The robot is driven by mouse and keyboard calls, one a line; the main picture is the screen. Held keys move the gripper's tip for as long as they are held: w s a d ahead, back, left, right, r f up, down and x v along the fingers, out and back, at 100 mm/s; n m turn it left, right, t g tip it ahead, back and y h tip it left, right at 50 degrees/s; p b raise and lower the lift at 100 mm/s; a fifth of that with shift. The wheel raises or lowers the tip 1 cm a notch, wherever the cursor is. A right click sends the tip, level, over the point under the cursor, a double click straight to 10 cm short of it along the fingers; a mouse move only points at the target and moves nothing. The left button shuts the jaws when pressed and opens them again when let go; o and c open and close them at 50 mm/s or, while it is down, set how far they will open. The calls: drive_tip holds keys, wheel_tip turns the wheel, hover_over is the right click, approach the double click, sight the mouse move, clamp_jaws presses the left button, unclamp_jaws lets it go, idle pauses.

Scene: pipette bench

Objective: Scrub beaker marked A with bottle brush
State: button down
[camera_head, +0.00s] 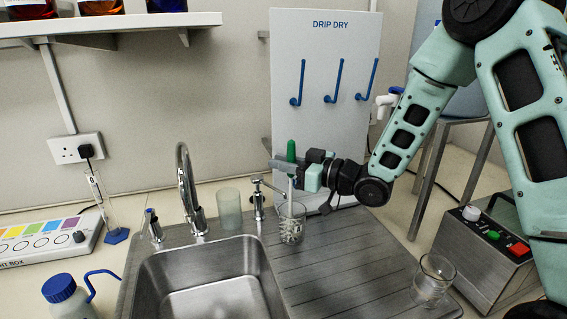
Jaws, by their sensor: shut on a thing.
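My gripper (291,167) is shut on the bottle brush, around the lower part of its green handle (291,150). The brush hangs upright. Its pale bristle end is down inside a clear glass beaker (301,236) that stands on the drainboard just right of the sink. Whether the bristles touch the glass I cannot tell. A cloudy greenish beaker (229,210) stands behind the sink, left of that one. Another clear beaker (447,270) stands at the drainboard's right end. I cannot read a letter A on any of them.
The steel sink (205,275) has a tall tap (185,175) behind it. The drip-dry board (335,125) with blue hooks rises behind my gripper. A box with buttons (488,250) is at right; a blue-capped wash bottle (66,296) is at left. The mid drainboard (350,260) is clear.

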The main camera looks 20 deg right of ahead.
drive_tip(key=shift+d+r, duration=0.25)
drive_tip(key=shift+d, duration=0.5)
drive_tip(key=shift+w+d+f, duration=0.2)
drive_tip(key=shift+w+f, duration=0.05)
drive_tip(key=shift+w, duration=0.05)
wheel_tip(320, 180, up, 13)
drive_tip(key=p, duration=0.9)
drive_tip(key=shift+s+a+r, duration=0.2)
drive_tip(key=shift+s, duration=0.2)
